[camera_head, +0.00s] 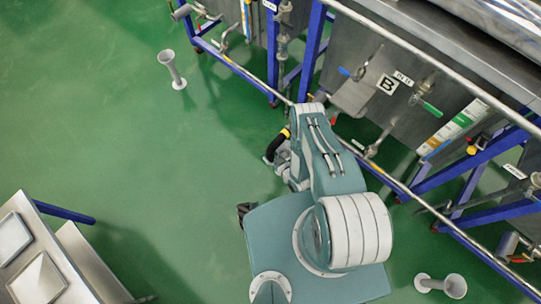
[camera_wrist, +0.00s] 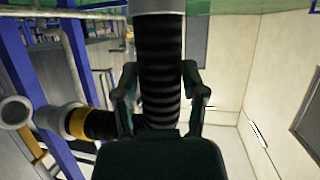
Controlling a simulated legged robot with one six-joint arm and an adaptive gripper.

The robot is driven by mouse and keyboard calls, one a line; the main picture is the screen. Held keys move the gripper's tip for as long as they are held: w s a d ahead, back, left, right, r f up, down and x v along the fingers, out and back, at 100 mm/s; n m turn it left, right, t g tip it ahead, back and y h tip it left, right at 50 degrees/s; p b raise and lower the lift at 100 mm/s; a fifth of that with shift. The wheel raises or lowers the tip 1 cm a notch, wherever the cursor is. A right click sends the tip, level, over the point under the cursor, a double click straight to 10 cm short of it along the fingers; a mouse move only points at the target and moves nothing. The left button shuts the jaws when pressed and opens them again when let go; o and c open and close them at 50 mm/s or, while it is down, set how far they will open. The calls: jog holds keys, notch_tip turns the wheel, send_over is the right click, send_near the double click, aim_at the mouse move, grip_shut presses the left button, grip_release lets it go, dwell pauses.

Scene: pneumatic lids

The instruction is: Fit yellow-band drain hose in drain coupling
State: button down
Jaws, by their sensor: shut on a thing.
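The drain hose is black and corrugated. In the wrist view its upright length (camera_wrist: 160,75) stands between the two dark fingers of my gripper (camera_wrist: 155,92), which is shut on it. A grey cuff (camera_wrist: 158,5) tops that length. At lower left, a black hose piece carries a yellow band (camera_wrist: 77,122) beside a grey collar (camera_wrist: 50,120); its join to the held length is hidden. A round grey pipe mouth (camera_wrist: 15,112) lies left of the collar; I cannot tell whether it is the drain coupling. In the head view the yellow band (camera_head: 286,133) shows beside my arm.
A steel tank (camera_head: 355,95) marked B stands on blue legs (camera_head: 313,50) with a rail and valves along its front. Grey funnel-shaped stands (camera_head: 172,70) and (camera_head: 440,285) are on the green floor. A steel table (camera_head: 45,265) is at lower left. Open floor lies left of my arm.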

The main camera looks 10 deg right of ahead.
jog(key=shift+w+d, duration=0.5)
jog(key=shift+w, duration=0.05)
jog(key=shift+w+d, duration=0.6)
jog(key=shift+d, duration=0.25)
jog(key=shift+w+d, duration=0.55)
jog(key=shift+d, duration=0.3)
jog(key=shift+w+d+r, duration=0.1)
jog(key=shift+w+d, duration=0.65)
jog(key=shift+d, duration=0.35)
jog(key=shift+w+d+r, duration=0.1)
jog(key=shift+w+d, duration=0.65)
jog(key=shift+d, duration=0.3)
dwell(0.6)
jog(key=shift+c, duration=0.4)
grip_release()
jog(key=shift+s, duration=0.1)
jog(key=v, duration=1.1)
jog(key=shift+s+d, duration=0.2)
jog(key=shift+s, duration=0.15)
